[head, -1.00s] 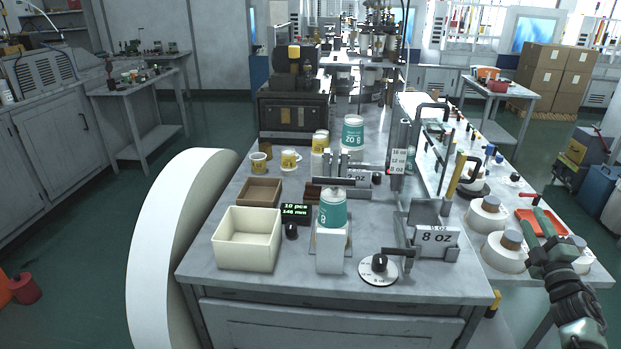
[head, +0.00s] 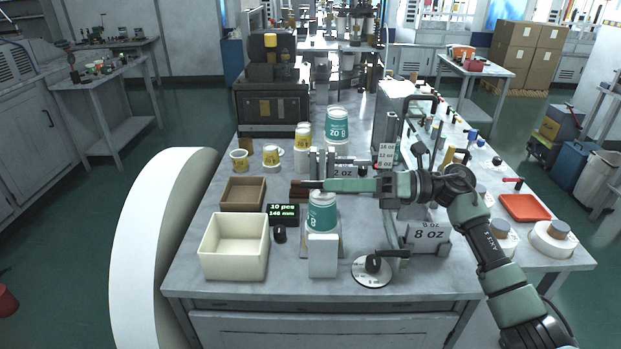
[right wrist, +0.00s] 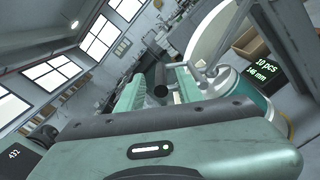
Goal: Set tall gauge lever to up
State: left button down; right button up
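A tall grey upright (head: 391,135) stands at the right of the bench, with a white label (head: 386,155) reading 12 OZ. Left of it is a gauge with grey upright plates (head: 318,160) and a sign (head: 343,171) ending in "2 OZ", partly covered by my right gripper. I cannot tell for sure which part is the tall gauge lever. My right gripper (head: 325,186) reaches left across the bench, in front of this sign. In the right wrist view its fingers (right wrist: 158,92) are apart, with a black cylinder (right wrist: 160,80) showing between them; contact is unclear. My left gripper is out of view.
A cream bin (head: 235,245), brown tray (head: 243,193), round dial (head: 372,270) and 8 OZ fixture (head: 428,235) crowd the bench.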

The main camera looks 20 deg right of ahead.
aim_at(313, 185)
jog(key=shift+p+x, duration=0.7)
jog(key=shift+x, duration=1.65)
jog(key=shift+w, duration=0.1)
grip_shut()
